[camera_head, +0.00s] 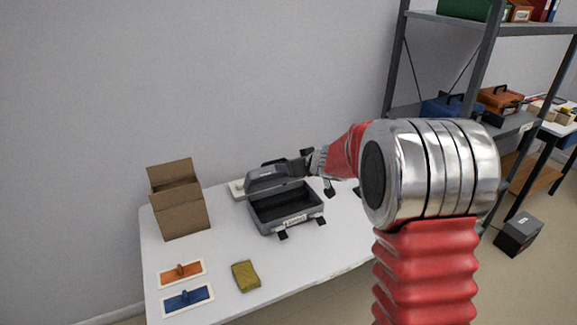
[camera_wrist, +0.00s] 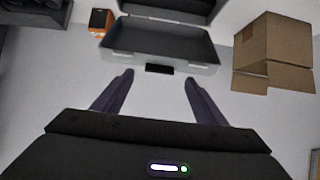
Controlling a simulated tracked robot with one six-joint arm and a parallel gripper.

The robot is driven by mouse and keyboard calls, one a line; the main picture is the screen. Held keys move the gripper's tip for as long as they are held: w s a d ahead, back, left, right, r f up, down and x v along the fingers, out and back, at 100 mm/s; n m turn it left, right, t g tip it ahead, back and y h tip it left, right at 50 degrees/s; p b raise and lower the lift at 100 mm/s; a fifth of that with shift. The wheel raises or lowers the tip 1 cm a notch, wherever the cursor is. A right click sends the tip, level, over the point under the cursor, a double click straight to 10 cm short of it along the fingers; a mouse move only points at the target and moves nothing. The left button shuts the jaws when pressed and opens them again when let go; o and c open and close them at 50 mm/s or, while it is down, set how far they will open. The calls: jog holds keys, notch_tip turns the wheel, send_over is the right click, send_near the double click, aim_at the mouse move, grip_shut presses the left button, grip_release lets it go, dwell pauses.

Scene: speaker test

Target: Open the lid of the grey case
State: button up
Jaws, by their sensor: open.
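The grey case (camera_head: 318,213) stands on the white table with its dark interior showing and a label on its front. Its lid (camera_head: 268,179) is raised at the back, tilted up off the base. The opened case (camera_wrist: 205,69) also shows at the top of the wrist view, with a dark handle or latch (camera_wrist: 160,68) on its near edge. My gripper (camera_wrist: 158,80) is open and empty, its fingers apart on either side of that dark part, just short of the edge. In the head view the arm reaches to the lid from the right; the fingertips are unclear there, as is any contact.
An open cardboard box (camera_head: 180,212) stands left of the case; it shows at right in the wrist view (camera_wrist: 268,48). A metal shelf (camera_head: 487,55) stands at right.

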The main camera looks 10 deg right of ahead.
jog(key=shift+s+d+r, duration=0.1)
jog(key=v, duration=1.3)
jog(key=shift+s, duration=0.25)
